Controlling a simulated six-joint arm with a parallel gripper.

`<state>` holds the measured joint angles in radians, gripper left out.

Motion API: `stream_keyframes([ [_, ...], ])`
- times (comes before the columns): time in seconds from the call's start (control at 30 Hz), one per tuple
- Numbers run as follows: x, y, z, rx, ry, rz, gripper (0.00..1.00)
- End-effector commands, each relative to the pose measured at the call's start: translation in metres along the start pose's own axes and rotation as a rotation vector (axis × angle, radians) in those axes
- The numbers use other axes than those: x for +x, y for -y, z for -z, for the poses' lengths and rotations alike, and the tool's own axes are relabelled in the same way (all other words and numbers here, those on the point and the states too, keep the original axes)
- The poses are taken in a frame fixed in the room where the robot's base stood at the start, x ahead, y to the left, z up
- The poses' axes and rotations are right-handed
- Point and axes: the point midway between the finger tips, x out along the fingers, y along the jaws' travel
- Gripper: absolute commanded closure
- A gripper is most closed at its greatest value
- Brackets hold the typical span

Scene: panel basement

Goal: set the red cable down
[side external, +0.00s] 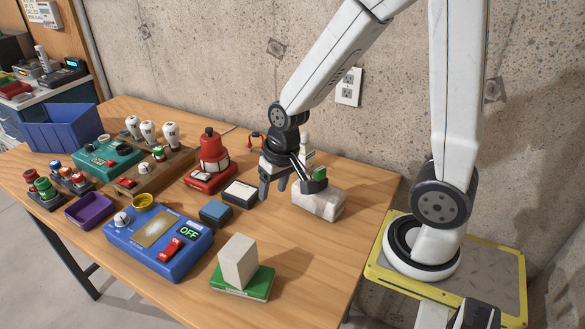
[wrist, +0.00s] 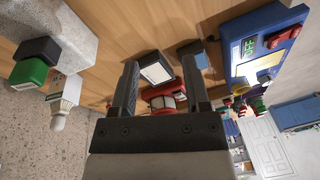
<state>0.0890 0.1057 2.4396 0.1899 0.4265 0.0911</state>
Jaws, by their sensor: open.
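My gripper (side external: 273,189) is open above the back middle of the table, left of a pale stone block (side external: 318,204). In the wrist view its two fingers (wrist: 160,65) are wide apart, with nothing seen held between them. A small red curved piece with dark ends (side external: 254,139) shows just left of my wrist in the side view. It may be the red cable, but I cannot tell whether it touches my gripper or what supports it. No clear cable shows in the wrist view.
A red device with a dark knob (side external: 210,155) stands left of my gripper. A dark box with a pale top (side external: 239,193), a blue box marked OFF (side external: 158,240) and a white block on a green base (side external: 238,262) stand nearer. The table's right front is bare.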

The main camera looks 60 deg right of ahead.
Motion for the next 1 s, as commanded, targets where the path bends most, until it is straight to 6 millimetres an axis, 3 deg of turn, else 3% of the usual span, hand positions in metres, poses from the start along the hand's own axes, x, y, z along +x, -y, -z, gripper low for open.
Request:
stream_keyframes([
  [0.1, -0.005, 0.003, -0.018, -0.200, -0.033, -0.030, 0.40],
  [0.3, -0.007, 0.004, -0.030, -0.350, -0.059, -0.052, 0.40],
  [1.0, -0.007, 0.004, -0.030, -0.356, -0.060, -0.053, 0.40],
])
